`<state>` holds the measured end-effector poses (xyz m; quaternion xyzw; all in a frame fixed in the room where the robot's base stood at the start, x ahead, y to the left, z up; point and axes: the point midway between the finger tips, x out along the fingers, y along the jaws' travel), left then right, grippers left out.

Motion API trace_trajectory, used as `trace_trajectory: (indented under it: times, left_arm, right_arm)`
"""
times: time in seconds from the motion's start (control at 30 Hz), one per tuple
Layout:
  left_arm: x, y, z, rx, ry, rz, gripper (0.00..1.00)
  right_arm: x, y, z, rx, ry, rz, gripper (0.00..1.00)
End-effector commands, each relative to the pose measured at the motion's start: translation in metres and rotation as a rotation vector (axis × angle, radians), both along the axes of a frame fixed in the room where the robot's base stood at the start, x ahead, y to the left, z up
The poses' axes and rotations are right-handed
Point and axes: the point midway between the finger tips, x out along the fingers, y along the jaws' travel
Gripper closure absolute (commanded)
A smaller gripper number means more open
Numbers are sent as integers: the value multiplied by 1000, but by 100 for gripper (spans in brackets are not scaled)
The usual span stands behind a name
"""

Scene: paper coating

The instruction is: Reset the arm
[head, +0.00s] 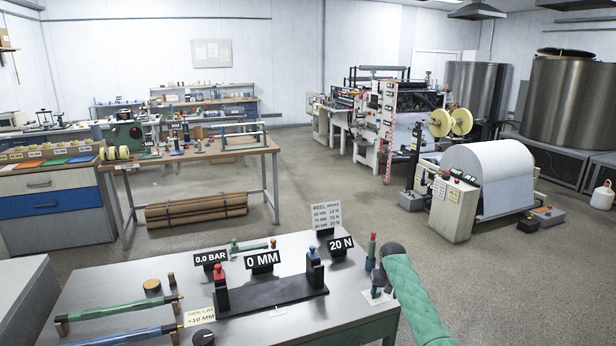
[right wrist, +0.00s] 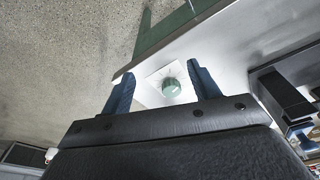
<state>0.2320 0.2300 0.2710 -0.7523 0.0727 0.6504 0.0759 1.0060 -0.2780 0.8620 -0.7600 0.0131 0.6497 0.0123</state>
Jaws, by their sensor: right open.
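My right arm (head: 412,295), in a green quilted sleeve, rises at the right edge of the front bench (head: 130,265). My right gripper (right wrist: 164,69) shows in the right wrist view with its two dark blue fingers apart and nothing held between them. A round green knob (right wrist: 171,88) on a pale dial plate shows beyond the fingers, in the gap between them. I cannot tell how far the fingertips are from it. My left gripper is not in view.
On the front bench stand a red-topped post (head: 220,290), a blue-topped post (head: 314,268) and small signs such as 20 N (head: 340,245). A white paper roll (head: 490,178) stands farther right. Open floor lies behind the bench.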

Motion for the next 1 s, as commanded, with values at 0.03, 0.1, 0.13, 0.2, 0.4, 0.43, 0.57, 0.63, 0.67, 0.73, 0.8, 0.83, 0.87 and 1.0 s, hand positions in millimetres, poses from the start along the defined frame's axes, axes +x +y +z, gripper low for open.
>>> trace_trajectory:
  times: [0.03, 0.1, 0.13, 0.2, 0.4, 0.43, 0.57, 0.63, 0.67, 0.73, 0.8, 0.83, 0.87, 1.0]
  left_arm:
    - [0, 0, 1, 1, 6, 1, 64]
    - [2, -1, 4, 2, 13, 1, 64]
    - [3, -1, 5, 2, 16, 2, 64]
    - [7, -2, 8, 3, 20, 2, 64]
    - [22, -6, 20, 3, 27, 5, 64]
    - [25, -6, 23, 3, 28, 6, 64]
    - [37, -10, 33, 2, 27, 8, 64]
    - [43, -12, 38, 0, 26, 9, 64]
    - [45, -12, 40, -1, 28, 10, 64]
    - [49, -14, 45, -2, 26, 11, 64]
    - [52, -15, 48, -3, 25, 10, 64]
    - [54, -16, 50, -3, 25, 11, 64]
    - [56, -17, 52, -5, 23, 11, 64]
    - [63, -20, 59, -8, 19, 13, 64]
  right_arm:
    - [6, 0, 5, -3, -34, 8, 39]
    - [16, 1, 12, -10, -88, 20, 39]
    - [20, 1, 16, -14, -111, 25, 39]
    - [30, 2, 26, -21, -170, 37, 39]
    - [60, 7, 67, -47, -361, 77, 39]
    - [65, 8, 74, -52, -393, 84, 39]
    - [74, 16, 89, -71, -519, 115, 39]
    - [71, 20, 83, -81, -569, 131, 39]
    - [69, 22, 80, -84, -585, 137, 39]
    - [63, 25, 70, -89, -613, 148, 39]
    - [55, 29, 56, -94, -636, 159, 39]
    - [51, 30, 49, -96, -644, 164, 39]
    - [46, 32, 41, -98, -650, 168, 39]
    - [16, 40, -5, -101, -673, 189, 39]
